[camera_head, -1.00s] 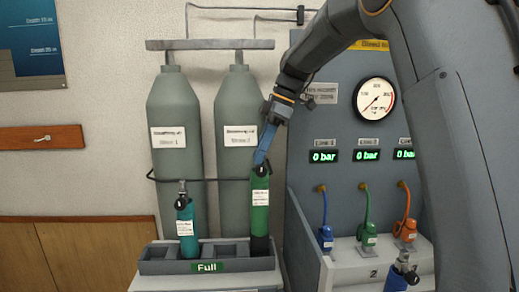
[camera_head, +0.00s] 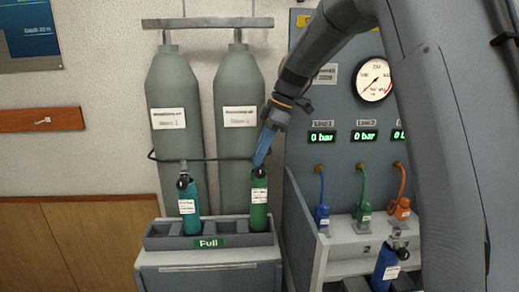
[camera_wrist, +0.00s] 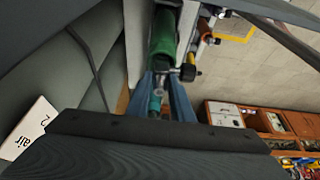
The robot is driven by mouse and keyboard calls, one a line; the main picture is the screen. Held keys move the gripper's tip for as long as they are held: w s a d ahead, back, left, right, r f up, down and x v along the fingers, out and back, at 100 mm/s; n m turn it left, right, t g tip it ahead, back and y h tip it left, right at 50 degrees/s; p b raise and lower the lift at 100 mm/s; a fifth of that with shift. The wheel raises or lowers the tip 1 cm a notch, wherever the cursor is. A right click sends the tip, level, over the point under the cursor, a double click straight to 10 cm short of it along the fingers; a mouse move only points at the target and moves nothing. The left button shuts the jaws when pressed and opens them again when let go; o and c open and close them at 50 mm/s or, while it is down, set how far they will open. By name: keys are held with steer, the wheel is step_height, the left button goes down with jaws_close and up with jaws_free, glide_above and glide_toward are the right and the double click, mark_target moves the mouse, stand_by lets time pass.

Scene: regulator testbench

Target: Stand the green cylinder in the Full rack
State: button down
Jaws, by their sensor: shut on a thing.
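The green cylinder (camera_head: 259,203) is upright at the right part of the Full rack (camera_head: 160,241), its lower end hidden behind the rack's front wall. I cannot tell whether it rests on the rack floor. My gripper (camera_head: 262,160) reaches down from above right and is shut on the top of the green cylinder, at its valve. In the wrist view the blue fingers (camera_wrist: 164,90) close around the valve end, with the green body (camera_wrist: 164,35) beyond them. The rack carries a green "Full" label on its front.
A teal cylinder (camera_head: 188,204) stands in the same rack, left of the green one. Two large grey cylinders (camera_head: 178,110) stand behind. To the right is a gauge panel (camera_head: 330,105) with coloured hoses, and a blue cylinder (camera_head: 385,265) stands in front of it.

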steer(key=c, duration=1.6)
jaws_free()
steer(key=shift+f, duration=0.1)
steer(key=shift+o, duration=0.2)
steer(key=b+v, duration=0.4)
steer(key=v, duration=0.8)
